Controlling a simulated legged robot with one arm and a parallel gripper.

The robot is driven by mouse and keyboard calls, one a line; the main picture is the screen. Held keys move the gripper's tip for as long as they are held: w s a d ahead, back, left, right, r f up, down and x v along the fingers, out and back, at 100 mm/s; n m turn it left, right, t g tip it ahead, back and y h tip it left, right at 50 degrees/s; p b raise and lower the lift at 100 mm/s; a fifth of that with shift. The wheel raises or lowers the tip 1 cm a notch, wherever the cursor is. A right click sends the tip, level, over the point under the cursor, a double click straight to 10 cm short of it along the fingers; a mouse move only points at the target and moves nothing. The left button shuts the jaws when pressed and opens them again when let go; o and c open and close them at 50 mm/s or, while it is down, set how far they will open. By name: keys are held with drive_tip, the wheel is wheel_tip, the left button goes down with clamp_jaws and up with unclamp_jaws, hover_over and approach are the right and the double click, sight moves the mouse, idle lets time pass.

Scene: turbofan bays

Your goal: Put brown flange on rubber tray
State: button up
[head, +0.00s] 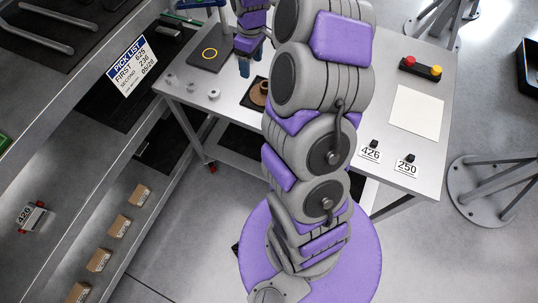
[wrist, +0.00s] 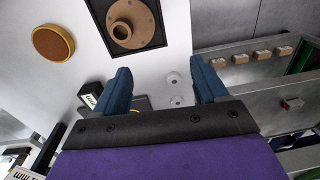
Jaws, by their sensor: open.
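The brown flange (head: 259,91) shows at the left edge of my arm in the head view, on a dark square tray (head: 246,99). In the wrist view the flange (wrist: 128,24) lies flat, its round collar upward, within the dark tray (wrist: 97,12). Which dark piece is the rubber tray I cannot tell for sure; another dark mat (head: 207,60) with a yellow ring lies farther back. My gripper (head: 250,62) is open above the table, apart from the flange. Its blue fingers (wrist: 160,80) are spread with nothing between them.
A button box (head: 420,69), a white sheet (head: 416,112) and number cards (head: 407,167) are on the right. Shelves with boxes (head: 120,226) stand left.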

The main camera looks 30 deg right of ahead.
drive_tip(key=s+a+r+m, duration=0.1)
drive_tip(key=s+a+r, duration=0.3)
drive_tip(key=s+a, duration=0.25)
drive_tip(key=s+a+r, duration=0.5)
drive_tip(key=s+a, duration=0.1)
drive_tip(key=a, duration=0.2)
drive_tip(key=s+a+m+g, duration=0.1)
drive_tip(key=s+m, duration=0.1)
drive_tip(key=s, duration=0.9)
drive_tip(key=s+a+m, duration=0.2)
drive_tip(key=s, duration=0.8)
drive_tip(key=shift+s+a+r+m+g+h, duration=0.15)
drive_tip(key=shift+s+a+m+g+h, duration=0.15)
drive_tip(key=shift+s+m+g, duration=0.1)
